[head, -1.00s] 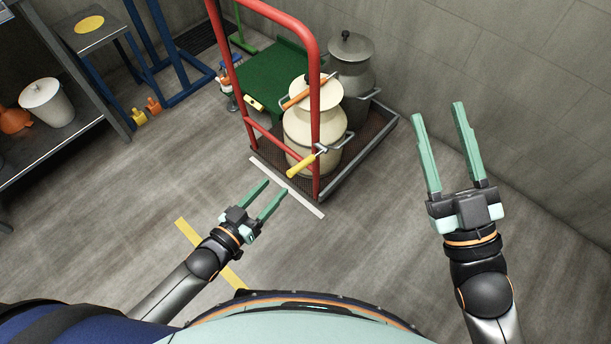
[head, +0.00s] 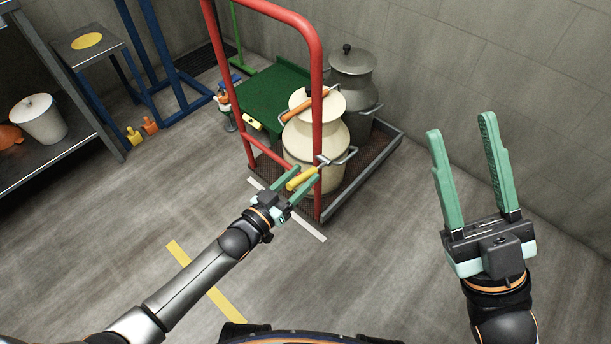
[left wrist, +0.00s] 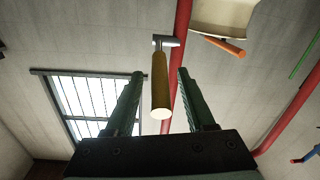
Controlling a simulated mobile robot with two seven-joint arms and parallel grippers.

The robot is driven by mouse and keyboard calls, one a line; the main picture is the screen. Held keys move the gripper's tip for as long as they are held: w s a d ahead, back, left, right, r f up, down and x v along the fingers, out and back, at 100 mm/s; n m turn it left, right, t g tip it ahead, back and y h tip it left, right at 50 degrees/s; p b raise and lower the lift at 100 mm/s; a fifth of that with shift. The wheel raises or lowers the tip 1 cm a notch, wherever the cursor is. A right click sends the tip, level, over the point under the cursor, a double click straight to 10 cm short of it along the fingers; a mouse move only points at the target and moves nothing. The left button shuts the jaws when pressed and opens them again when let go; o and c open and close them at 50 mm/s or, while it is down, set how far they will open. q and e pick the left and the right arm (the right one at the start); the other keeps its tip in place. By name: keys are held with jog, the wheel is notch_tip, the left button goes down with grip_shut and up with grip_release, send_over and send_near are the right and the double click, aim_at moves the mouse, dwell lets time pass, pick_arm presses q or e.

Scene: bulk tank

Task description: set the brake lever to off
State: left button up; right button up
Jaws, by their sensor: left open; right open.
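The brake lever has a yellow handle (head: 302,178) and sits low on the right post of the cart's red frame (head: 318,90). In the left wrist view the yellow handle (left wrist: 160,88) points toward the camera and lies between my open fingers. My left gripper (head: 299,175) is open around the handle, with one finger on each side; the fingers are not closed on it. My right gripper (head: 460,130) is open and empty, to the right of the cart. No off marking is readable.
The cart deck (head: 368,165) carries a cream can (head: 312,145) and a grey can (head: 353,80). A yellow floor stripe (head: 205,280) lies at left; the floor there is clear.

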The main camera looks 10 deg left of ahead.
pick_arm(q)
jog(key=shift+x, duration=0.95)
grip_shut()
dwell(0.8)
